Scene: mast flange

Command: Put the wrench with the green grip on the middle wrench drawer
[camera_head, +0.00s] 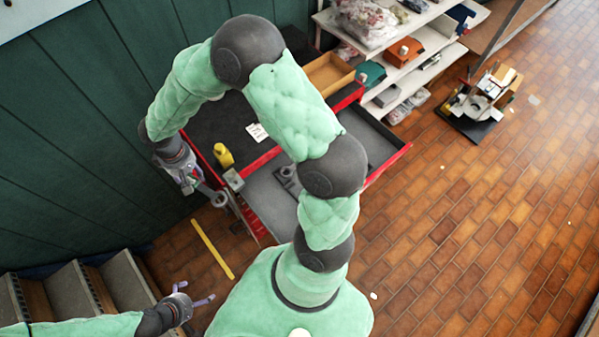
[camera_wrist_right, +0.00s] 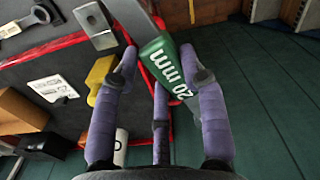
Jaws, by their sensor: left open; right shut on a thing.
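My right gripper (camera_head: 192,184) is shut on the wrench with the green grip, left of the red cabinet. In the right wrist view the green grip (camera_wrist_right: 166,68), marked "20 mm", lies between the purple fingers of this gripper (camera_wrist_right: 160,75). The metal end of the wrench points to the top left of that view. A grey open drawer (camera_head: 268,200) shows below the cabinet top, partly behind my arm. Which drawer is the middle wrench drawer is unclear. My left gripper (camera_head: 207,292) is open and empty, low left.
The black cabinet top (camera_head: 205,125) holds a yellow object (camera_head: 223,156), a white label (camera_head: 257,132) and a wooden tray (camera_head: 328,72). Loaded shelves (camera_head: 425,45) stand at the top right. Steps (camera_head: 75,292) are at the lower left. The brick floor right is mostly clear.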

